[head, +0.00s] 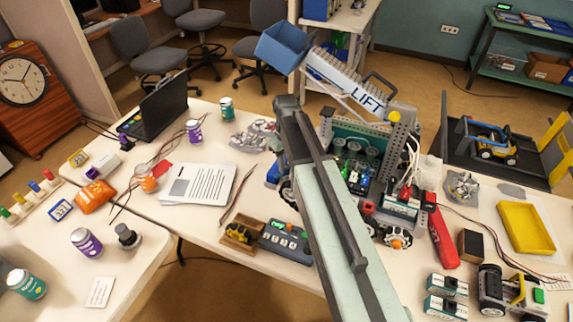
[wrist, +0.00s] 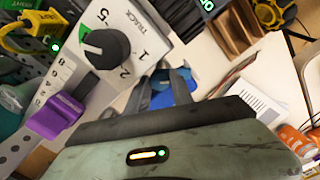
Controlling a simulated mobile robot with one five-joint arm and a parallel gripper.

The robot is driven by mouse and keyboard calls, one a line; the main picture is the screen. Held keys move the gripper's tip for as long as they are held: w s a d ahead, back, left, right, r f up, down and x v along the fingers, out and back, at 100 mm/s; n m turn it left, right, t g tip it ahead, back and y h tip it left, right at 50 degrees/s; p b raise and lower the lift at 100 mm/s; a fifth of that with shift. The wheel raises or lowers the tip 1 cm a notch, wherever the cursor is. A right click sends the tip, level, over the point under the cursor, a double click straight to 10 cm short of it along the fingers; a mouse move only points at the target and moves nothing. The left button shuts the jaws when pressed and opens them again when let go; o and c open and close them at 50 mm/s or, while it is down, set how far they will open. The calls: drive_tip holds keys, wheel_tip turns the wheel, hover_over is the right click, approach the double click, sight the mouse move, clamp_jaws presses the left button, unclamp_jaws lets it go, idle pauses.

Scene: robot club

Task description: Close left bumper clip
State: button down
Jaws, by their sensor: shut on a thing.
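In the wrist view, my gripper (wrist: 172,90) has its dark fingers shut on a small blue piece (wrist: 182,86), which may be the left bumper clip. The fingers hide part of it, so I cannot tell how the clip sits. In the head view, a blue part (head: 273,173) shows just left of my arm, beside a wheel of the club robot (head: 365,150) on the table. My arm covers this side of the robot, and my gripper is hidden there.
A purple piece (wrist: 57,117) and a TRACK dial (wrist: 105,48) are close to the gripper. Printed sheets (head: 198,184) and a grey control box (head: 286,240) lie nearby on the table. The LIFT arm (head: 350,85) with a blue bin (head: 283,47) rises behind.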

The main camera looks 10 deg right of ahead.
drive_tip(key=c, duration=1.1)
unclamp_jaws()
